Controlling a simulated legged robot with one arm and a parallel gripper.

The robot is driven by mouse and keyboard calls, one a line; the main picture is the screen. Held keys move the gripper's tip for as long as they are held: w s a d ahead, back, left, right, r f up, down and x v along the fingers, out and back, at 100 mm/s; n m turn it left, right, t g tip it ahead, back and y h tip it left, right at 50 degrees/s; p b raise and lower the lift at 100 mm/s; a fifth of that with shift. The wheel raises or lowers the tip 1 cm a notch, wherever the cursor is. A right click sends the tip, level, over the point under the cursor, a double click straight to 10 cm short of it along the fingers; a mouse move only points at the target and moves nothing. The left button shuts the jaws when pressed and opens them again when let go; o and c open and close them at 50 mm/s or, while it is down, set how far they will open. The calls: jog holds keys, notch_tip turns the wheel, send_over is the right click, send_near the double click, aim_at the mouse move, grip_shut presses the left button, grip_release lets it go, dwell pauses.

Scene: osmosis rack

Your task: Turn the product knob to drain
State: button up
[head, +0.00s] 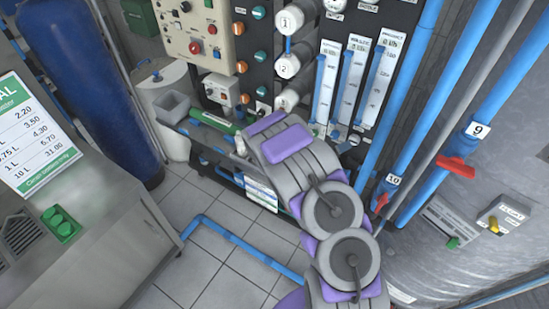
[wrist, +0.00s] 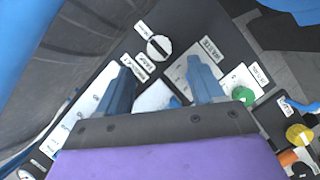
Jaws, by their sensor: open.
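My gripper (wrist: 161,85) shows in the wrist view as two blue fingers standing apart with nothing held between them. A round white knob (wrist: 158,47) with a dark bar across it sits on a black panel, beyond and between the fingertips. Small white labels stand around it; one below it seems to read PRODUCT, but the print is upside down and blurred. I cannot clearly read which way the bar points. The fingers appear apart from this knob.
In the wrist view a green knob (wrist: 243,96) and a yellow knob (wrist: 299,134) sit right of the fingers. In the head view, blue pipes (head: 398,120) with red handles stand right of my arm. A low blue pipe (head: 240,240) crosses the tiled floor. A steel cabinet (head: 110,235) stands left.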

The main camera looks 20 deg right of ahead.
jog(key=a+r+t+y+b, duration=0.1)
jog(key=a+y, duration=0.4)
jog(key=a, duration=0.6)
jog(key=a+r+t+y+b, duration=0.1)
jog(key=a+y+b, duration=0.2)
jog(key=a, duration=0.9)
jog(key=shift+w+a+r+y+b, duration=0.25)
jog(key=shift+w+y+b, duration=0.15)
jog(key=shift+y, duration=1.1)
